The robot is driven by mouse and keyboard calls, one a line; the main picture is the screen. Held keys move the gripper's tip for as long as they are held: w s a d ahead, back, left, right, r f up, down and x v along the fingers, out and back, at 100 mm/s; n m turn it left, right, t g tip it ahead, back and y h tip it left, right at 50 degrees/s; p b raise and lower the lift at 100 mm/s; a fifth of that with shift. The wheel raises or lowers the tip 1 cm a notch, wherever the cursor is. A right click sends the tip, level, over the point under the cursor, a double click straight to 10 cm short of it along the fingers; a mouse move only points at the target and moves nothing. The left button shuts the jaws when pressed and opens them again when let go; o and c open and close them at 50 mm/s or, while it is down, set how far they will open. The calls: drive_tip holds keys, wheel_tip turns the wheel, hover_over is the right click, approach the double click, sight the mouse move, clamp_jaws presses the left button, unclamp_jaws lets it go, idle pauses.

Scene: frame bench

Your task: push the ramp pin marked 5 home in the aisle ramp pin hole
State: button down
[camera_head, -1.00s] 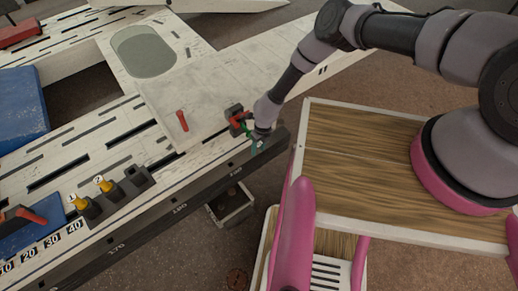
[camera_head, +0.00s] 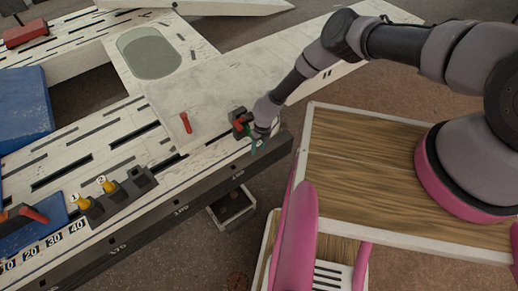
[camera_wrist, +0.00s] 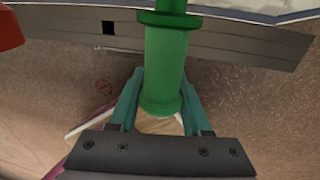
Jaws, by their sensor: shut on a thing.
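My gripper (camera_head: 259,143) is at the near edge of the pale frame bench (camera_head: 90,150), beside a dark block with a red part (camera_head: 239,122). In the wrist view its teal fingers (camera_wrist: 160,104) are shut on a green pin (camera_wrist: 166,60), which I take for the ramp pin. The pin's wide grip lies between the fingers and its narrower end runs out at the top of the picture. No number 5 can be read on it. The pin hole cannot be made out. Whether the pin's tip is in a hole is hidden.
A dark rack (camera_head: 120,192) holds yellow pins marked 1 and 2, with an empty-looking socket at its right. A red handle (camera_head: 186,122) stands on the pale panel. A wood-topped cart (camera_head: 370,160) stands right of the bench. An open box (camera_head: 232,207) sits below the bench edge.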

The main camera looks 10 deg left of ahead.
drive_tip(key=shift+w+a, duration=0.3)
drive_tip(key=shift+a, duration=0.15)
drive_tip(key=shift+w+a, duration=0.2)
drive_tip(key=shift+a, duration=0.05)
drive_tip(key=shift+w+a, duration=0.95)
drive_tip(key=shift+a, duration=0.15)
drive_tip(key=shift+s+d, duration=0.1)
